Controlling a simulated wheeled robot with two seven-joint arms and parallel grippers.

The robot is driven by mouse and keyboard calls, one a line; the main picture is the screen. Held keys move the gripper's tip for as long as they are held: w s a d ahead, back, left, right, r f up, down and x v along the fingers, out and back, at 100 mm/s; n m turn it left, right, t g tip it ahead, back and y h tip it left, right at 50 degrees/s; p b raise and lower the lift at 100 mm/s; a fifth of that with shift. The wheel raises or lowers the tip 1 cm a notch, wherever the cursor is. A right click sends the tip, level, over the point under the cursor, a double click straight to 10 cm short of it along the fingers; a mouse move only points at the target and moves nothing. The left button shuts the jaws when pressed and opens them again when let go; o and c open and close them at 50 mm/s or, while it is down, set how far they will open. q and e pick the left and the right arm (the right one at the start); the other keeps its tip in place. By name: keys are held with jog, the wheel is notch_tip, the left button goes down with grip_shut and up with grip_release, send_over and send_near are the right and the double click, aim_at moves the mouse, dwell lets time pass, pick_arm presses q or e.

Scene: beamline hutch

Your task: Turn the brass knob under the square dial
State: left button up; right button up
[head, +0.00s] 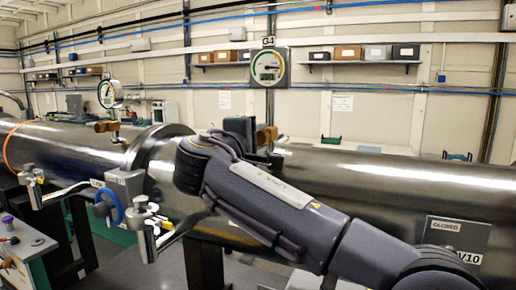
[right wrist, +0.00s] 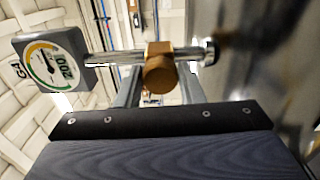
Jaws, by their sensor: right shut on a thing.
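The square dial (head: 267,67), labelled G4, stands above the dark beam pipe in the head view. It also shows tilted on its side at the left of the right wrist view (right wrist: 50,62). The brass knob (right wrist: 160,70) sits on the dial's metal stem, between the two fingers of my right gripper (right wrist: 161,88), which is shut on it. In the head view the knob (head: 270,134) shows only partly, beside the dark gripper body. My left gripper is not in view.
A round dial (head: 110,94) with another brass knob (head: 105,126) stands farther left on the pipe (head: 330,165). A blue handwheel (head: 108,206) and metal levers are at the front left. A CLOSED sign (head: 455,238) hangs on the pipe at right. Shelves with boxes line the wall.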

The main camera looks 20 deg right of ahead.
pick_arm(q)
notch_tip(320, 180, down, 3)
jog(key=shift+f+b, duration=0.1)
jog(key=shift+b, duration=1.15)
pick_arm(e)
jog(key=m, duration=0.4)
jog(key=shift+f+m, duration=0.15)
jog(key=shift+m, duration=0.15)
jog(key=o, duration=1)
